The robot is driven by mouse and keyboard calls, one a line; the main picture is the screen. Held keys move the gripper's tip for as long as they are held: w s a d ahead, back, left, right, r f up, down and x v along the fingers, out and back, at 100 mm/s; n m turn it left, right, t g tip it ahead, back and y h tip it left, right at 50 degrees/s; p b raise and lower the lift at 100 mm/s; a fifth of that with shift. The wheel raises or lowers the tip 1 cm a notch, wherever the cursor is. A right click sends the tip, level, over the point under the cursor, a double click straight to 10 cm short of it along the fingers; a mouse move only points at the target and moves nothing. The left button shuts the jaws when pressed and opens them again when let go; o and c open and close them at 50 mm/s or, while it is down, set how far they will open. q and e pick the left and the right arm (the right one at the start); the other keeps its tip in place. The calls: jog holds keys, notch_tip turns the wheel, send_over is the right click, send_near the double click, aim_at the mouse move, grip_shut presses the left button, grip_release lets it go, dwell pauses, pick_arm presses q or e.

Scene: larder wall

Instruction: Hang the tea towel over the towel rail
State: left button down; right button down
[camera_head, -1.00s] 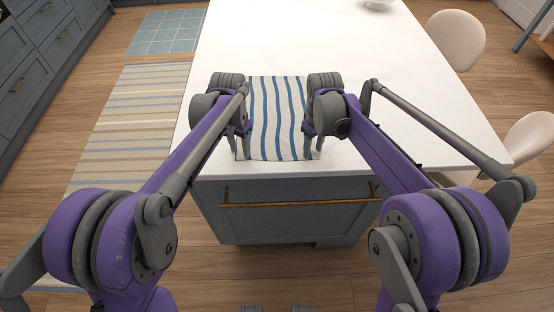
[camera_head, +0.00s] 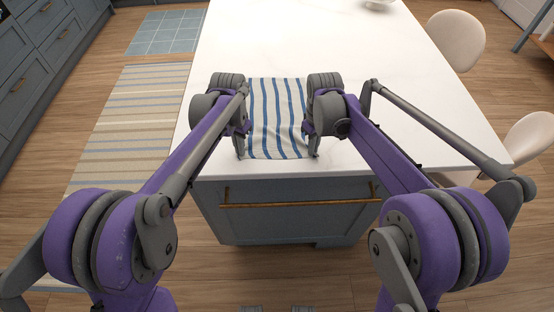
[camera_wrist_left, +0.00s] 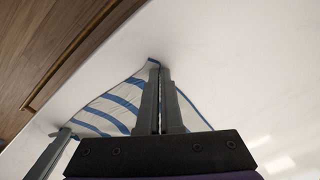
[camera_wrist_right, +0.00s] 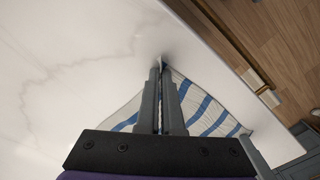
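The tea towel (camera_head: 277,115), white with blue stripes, lies on the white worktop near its front edge, slightly rippled. It also shows in the left wrist view (camera_wrist_left: 112,105) and the right wrist view (camera_wrist_right: 204,108). My left gripper (camera_head: 241,155) is shut on the towel's front left corner; its fingers are close together in the left wrist view (camera_wrist_left: 157,66). My right gripper (camera_head: 314,154) is shut on the front right corner, as the right wrist view (camera_wrist_right: 159,65) shows. The towel rail (camera_head: 300,204) is a brass-coloured bar on the blue island front, below the towel, and empty.
The white worktop (camera_head: 330,40) is clear behind the towel. A pale bowl (camera_head: 378,4) stands at its far end. Cream chairs (camera_head: 456,40) stand along the right side. A striped rug (camera_head: 130,120) lies on the wooden floor at left.

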jog(key=shift+d, duration=0.1)
